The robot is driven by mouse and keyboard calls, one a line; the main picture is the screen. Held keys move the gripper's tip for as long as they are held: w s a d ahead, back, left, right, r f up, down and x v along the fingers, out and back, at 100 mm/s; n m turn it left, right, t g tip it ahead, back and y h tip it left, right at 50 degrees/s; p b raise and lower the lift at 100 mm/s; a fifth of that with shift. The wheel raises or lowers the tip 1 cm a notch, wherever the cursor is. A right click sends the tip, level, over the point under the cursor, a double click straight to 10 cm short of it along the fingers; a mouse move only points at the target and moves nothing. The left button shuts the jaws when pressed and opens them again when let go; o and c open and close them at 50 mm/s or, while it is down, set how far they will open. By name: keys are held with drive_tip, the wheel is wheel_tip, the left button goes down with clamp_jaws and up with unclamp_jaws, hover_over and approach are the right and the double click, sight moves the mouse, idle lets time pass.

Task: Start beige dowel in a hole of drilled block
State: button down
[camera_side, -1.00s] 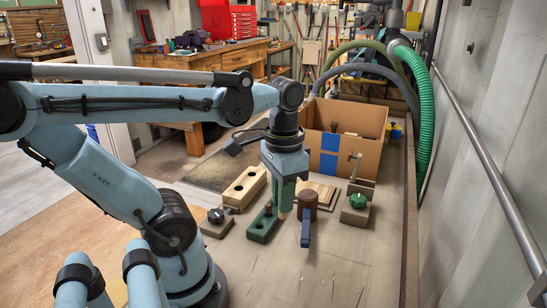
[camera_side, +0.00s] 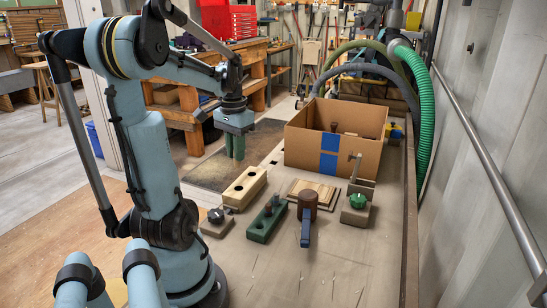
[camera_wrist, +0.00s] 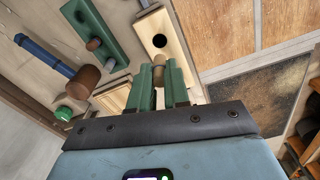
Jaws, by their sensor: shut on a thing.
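The dowel cannot be made out in the side view. A pale wooden block (camera_side: 258,182) with dark round holes lies on the bench, and one open hole shows beyond the dowel on that block (camera_wrist: 172,28) in the wrist view. A green drilled block (camera_side: 258,232) lies beside it, with a brownish peg (camera_wrist: 93,44) standing in it.
A mallet (camera_side: 307,200) with a blue handle lies right of the green block, near a flat wooden board (camera_side: 325,190). A cardboard box (camera_side: 360,155) stands behind. The bench front is clear.

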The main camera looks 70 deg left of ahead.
drive_tip(key=shift+f, duration=2.85)
drive_tip(key=shift+f, duration=1.25)
idle(0.4)
drive_tip(key=c, duration=1)
unclamp_jaws()
drive_tip(key=shift+r, duration=0.1)
drive_tip(key=shift+r, duration=3.45)
drive_tip(key=shift+d, duration=0.1)
